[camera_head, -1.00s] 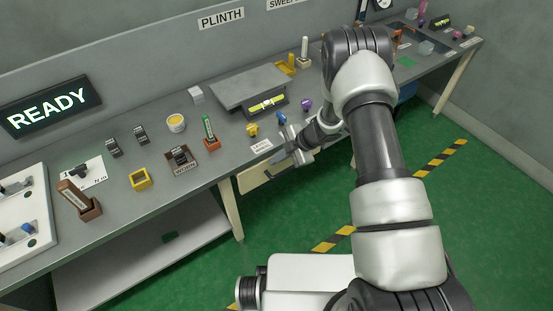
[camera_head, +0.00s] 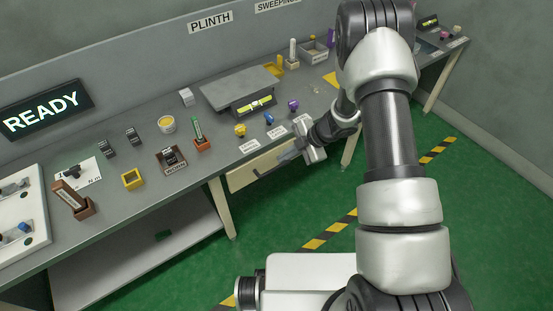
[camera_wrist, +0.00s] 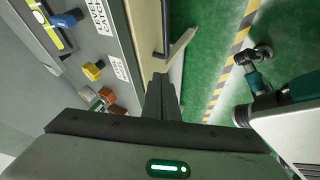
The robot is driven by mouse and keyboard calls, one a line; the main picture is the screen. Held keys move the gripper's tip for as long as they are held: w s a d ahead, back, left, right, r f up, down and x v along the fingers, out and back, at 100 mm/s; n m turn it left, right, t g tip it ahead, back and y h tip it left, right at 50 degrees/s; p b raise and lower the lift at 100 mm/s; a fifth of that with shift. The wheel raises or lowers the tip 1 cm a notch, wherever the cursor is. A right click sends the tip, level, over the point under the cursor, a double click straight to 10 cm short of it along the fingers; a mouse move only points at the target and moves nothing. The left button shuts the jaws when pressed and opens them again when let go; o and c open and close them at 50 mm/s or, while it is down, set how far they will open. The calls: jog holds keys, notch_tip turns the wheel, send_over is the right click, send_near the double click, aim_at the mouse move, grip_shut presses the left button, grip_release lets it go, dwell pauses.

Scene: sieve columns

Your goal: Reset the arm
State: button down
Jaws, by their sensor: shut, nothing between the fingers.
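My gripper (camera_head: 290,154) is in front of the workbench's front edge in the head view, by a cream drawer front (camera_head: 245,176) under the bench top. Its fingers are together and hold nothing. In the wrist view the shut fingers (camera_wrist: 161,98) point away over the green floor, beside the bench edge. My arm runs from the lower right up and back down to the gripper, covering part of the bench's right side.
On the bench near the gripper are a yellow knob (camera_head: 240,130), a blue one (camera_head: 269,118) and a purple one (camera_head: 294,104). A grey raised plate (camera_head: 240,88) stands behind them. A READY sign (camera_head: 42,110) is at left. The green floor (camera_head: 285,212) in front is clear.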

jog(key=w+d+r+m+t+h, duration=0.1)
jog(key=w+d+r+m+t, duration=0.1)
jog(key=w+r, duration=0.35)
jog(key=w+d+r+m+t+h, duration=0.1)
jog(key=w+d+r+m+t, duration=0.15)
jog(key=r, duration=0.55)
jog(key=d+r+m+t+h, duration=0.1)
jog(key=d+r+m+h, duration=0.2)
jog(key=r, duration=0.5)
jog(key=d+r+m+t+h, duration=0.2)
jog(key=d+r+m, duration=0.1)
jog(key=d+r, duration=0.4)
jog(key=s+d+r+m+h, duration=0.35)
jog(key=s+r+m, duration=0.35)
jog(key=s+r, duration=0.45)
jog(key=s+a+m+g+y, duration=0.2)
jog(key=s+a+m, duration=0.1)
jog(key=s, duration=0.9)
jog(key=s+a+m+g+y, duration=0.15)
jog(key=s+m, duration=0.25)
jog(key=s, duration=0.7)
notch_tip(320, 180, up, 17)
jog(key=a+p, duration=0.1)
jog(key=p, duration=1.5)
jog(key=shift+s+p, duration=0.25)
jog(key=shift+p, duration=0.15)
